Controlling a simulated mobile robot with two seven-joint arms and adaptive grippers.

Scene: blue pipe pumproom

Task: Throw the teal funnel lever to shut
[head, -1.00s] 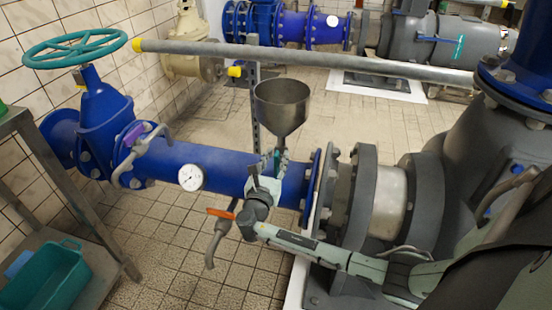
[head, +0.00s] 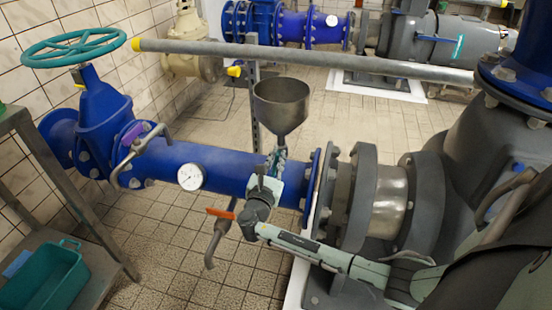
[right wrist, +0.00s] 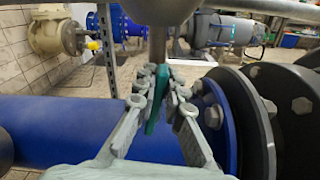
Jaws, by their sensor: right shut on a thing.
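The steel funnel (head: 282,105) stands above the blue pipe, and its spout shows at the top of the right wrist view (right wrist: 158,42). The teal lever (right wrist: 156,98) is below the spout, close to upright and slightly tilted. My right gripper (head: 278,160) is at the lever just under the funnel. In the right wrist view its fingers (right wrist: 160,92) are on both sides of the lever, shut on it. In the head view the gripper mostly hides the lever and the valve body. My left gripper is not in view.
The blue pipe (head: 215,168) runs behind my right wrist, with a white gauge (head: 190,177) and an orange-handled tap (head: 221,213) to the left. A grey rail (head: 330,58) crosses behind the funnel. Large grey flanges (head: 362,195) stand close on the right. Tiled floor lies in front.

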